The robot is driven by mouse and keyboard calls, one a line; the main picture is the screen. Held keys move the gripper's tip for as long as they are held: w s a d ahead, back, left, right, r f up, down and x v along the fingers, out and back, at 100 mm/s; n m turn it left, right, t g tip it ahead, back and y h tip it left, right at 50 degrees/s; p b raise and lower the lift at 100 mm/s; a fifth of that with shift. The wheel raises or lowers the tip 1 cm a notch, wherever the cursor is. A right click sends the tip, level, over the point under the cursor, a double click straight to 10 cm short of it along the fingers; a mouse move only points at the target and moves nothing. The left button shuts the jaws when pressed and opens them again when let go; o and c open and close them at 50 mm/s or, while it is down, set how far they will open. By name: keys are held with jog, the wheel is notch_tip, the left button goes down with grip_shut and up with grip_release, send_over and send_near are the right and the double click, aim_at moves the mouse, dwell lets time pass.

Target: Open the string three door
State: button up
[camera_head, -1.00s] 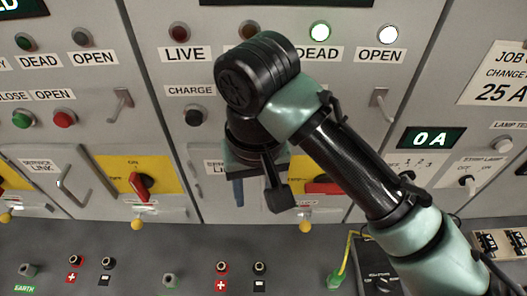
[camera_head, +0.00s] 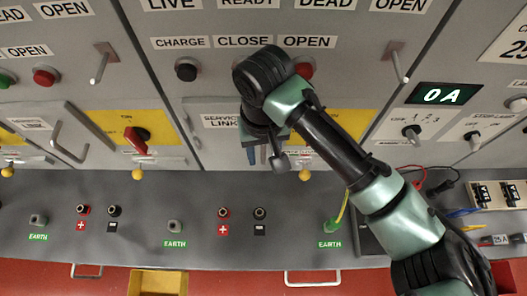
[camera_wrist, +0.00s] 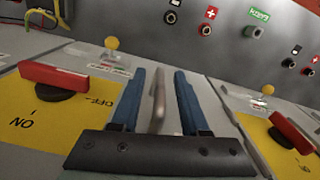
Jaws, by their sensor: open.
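My gripper (camera_head: 262,155) is in front of the panel's SERVICE LINK door (camera_head: 220,120); my arm hides much of that door in the head view. In the wrist view, the two blue fingers of my gripper (camera_wrist: 160,100) are apart. A grey bar handle (camera_wrist: 158,98) stands between them, and no grip on it shows. The door looks shut. No "string three" label is readable, so I cannot tell the string number from these frames.
A red rotary switch (camera_wrist: 55,77) on a yellow plate is beside the fingers, with another red switch (camera_head: 137,140) on the neighbouring panel. Yellow knobs (camera_head: 305,175) sit below. A grey ledge with sockets (camera_head: 223,213) runs underneath. A metal hook handle (camera_head: 397,65) sticks out upper right.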

jog(key=shift+w+f, duration=0.15)
jog(key=shift+f, duration=0.85)
jog(key=shift+c, duration=0.3)
grip_shut()
jog(key=shift+r, duration=0.1)
dwell(0.4)
